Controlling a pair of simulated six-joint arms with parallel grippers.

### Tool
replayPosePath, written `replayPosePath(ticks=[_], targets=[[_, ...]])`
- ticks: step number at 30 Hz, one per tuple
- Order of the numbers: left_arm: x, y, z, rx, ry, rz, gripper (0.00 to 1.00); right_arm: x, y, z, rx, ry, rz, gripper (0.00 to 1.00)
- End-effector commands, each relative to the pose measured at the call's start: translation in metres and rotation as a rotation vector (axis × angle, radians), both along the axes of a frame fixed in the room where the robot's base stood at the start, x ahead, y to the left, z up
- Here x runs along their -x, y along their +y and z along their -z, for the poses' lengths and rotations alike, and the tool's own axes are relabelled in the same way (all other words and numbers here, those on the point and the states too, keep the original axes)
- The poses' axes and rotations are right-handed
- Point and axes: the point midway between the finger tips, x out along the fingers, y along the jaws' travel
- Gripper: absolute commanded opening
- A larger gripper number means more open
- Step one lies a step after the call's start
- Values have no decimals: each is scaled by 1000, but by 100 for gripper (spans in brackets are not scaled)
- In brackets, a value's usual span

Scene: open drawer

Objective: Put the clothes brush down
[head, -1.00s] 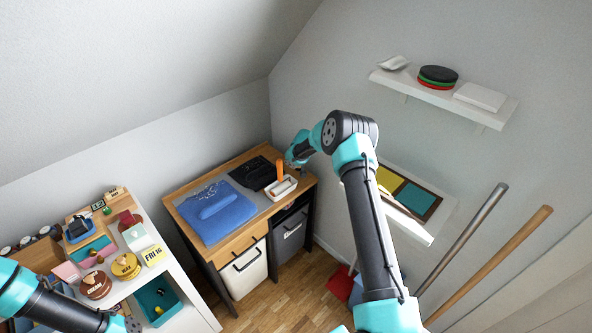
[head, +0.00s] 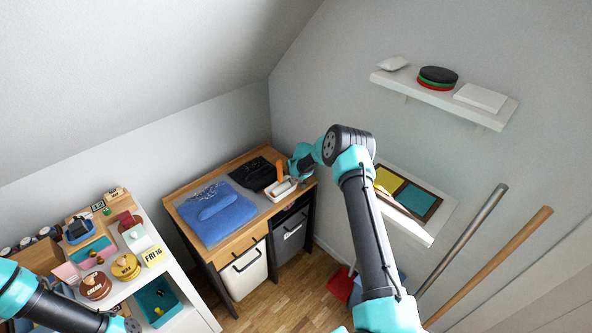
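An orange upright handle (head: 280,170) stands in a small white tray (head: 283,195) at the right end of the wooden desk. It may be the clothes brush; its lower part is hidden by the tray. My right gripper (head: 297,180) is just right of the handle, by the tray's right end. It is small and partly covered by its own wrist, so I cannot tell whether its fingers are open or touching anything. My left arm comes in at the lower left, and its gripper is outside the picture.
A folded blue cloth (head: 225,218) with a blue roll on it lies on the desk (head: 247,232) beside a black folded item (head: 252,175). A crowded white shelf unit (head: 180,273) stands at left. Wall shelves (head: 452,101) and two poles (head: 497,258) are at right.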

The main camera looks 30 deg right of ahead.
Motion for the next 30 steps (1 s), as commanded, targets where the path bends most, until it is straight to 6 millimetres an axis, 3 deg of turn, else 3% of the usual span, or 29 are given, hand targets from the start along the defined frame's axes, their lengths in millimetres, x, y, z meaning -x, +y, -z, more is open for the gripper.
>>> replayPosePath(ticks=[15,16,18,30], targets=[[0,0,0,0,0,0,43,0,0,8,-1,2,1,34],[0,0,0,0,0,0,43,1,0,8,-1,2,1,56],[0,0,0,0,0,0,43,1,0,8,-1,3,1,62],[0,0,0,0,0,0,43,2,3,11,-4,8,-2,64]])
